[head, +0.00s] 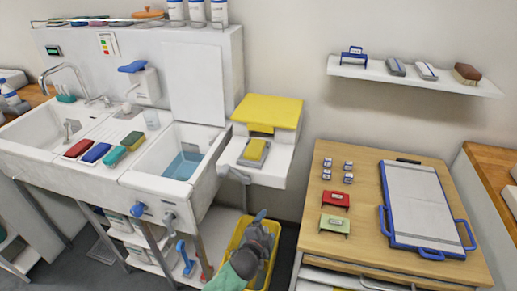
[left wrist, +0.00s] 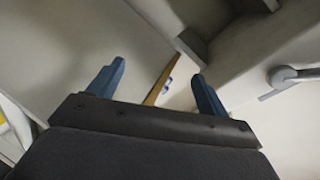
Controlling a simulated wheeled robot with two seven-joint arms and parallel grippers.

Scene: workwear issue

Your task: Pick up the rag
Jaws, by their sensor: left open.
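My left gripper (head: 262,220) is in the head view at bottom centre, above a yellow bin (head: 239,236) on the floor. In the left wrist view, its two blue fingers are apart with nothing held between them (left wrist: 160,82). No thing can be surely told as the rag. A yellow cloth-like piece (head: 260,128) hangs below the yellow lid of a white wall unit. A yellow and grey pad (head: 254,152) lies on that unit's ledge. The gripper hides much of the bin's inside. My right gripper is not in view.
A wooden table (head: 362,228) at right bears a blue-framed board (head: 413,190) and small red and green stands. A white shelf (head: 420,76) is above.

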